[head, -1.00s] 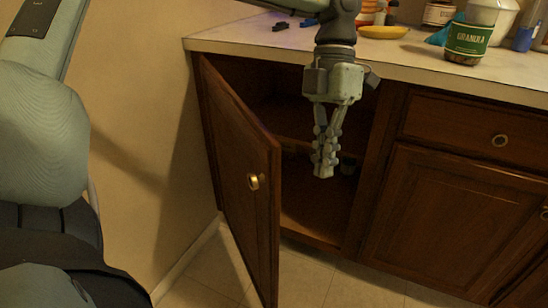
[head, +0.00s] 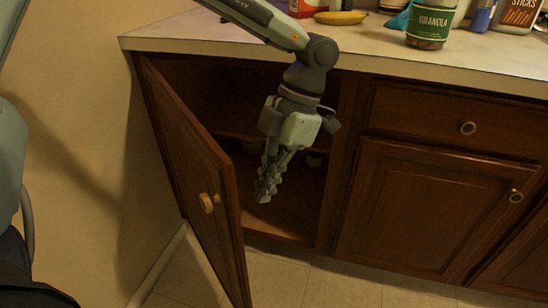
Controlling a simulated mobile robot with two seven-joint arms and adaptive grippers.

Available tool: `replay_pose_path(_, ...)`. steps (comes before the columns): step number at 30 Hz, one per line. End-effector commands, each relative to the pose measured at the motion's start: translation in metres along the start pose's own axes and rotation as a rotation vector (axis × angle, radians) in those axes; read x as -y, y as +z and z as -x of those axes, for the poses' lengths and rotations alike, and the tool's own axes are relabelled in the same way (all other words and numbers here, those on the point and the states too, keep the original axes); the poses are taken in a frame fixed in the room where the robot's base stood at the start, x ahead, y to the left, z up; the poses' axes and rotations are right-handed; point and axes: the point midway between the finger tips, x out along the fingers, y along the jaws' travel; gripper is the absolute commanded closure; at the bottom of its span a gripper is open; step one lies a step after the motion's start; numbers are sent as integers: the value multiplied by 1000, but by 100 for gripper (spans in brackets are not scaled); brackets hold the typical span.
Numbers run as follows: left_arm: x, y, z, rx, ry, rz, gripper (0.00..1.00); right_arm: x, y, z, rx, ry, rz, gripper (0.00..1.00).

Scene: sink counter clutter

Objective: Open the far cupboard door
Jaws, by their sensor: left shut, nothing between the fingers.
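The far cupboard door (head: 190,170) is a brown wooden panel hinged at the left by the wall. It stands wide open, swung out toward me. Its round brass knob (head: 208,203) faces left, on the door's outer side. The cupboard opening (head: 222,100) behind it is dark, with a shelf inside. My left gripper (head: 264,196) points down in front of the opening, to the right of the door's free edge. Its fingers are shut and empty, and a gap shows between them and the door edge. My right gripper is not in view.
The pale countertop (head: 400,60) runs above the cupboards and holds a granola jar (head: 431,24), a banana (head: 341,17) and other clutter. A drawer (head: 450,120) and a closed cupboard door (head: 420,205) are at the right. Tiled floor (head: 330,285) is clear below.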

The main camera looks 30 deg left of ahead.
Motion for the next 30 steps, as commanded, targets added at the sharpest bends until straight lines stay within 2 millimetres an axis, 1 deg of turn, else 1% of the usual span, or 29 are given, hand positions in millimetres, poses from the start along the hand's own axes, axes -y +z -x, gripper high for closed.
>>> replay_pose_path(1,1,-6,-5,-1,-4,-1,100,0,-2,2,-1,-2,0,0)
replay_pose_path(3,0,-17,-7,2,-3,-1,100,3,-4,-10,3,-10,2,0)
replay_pose_path(4,1,-21,-9,2,-4,-1,100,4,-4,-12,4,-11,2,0)
replay_pose_path(9,0,-34,-15,1,-2,0,100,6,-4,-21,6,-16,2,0)
replay_pose_path(13,0,-37,-17,1,0,0,100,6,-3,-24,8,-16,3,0)
replay_pose_path(23,0,-38,-17,1,0,0,100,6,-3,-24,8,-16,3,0)
replay_pose_path(26,-3,-40,-18,1,0,0,100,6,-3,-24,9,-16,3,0)
replay_pose_path(30,-10,-48,-21,2,0,0,100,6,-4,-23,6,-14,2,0)
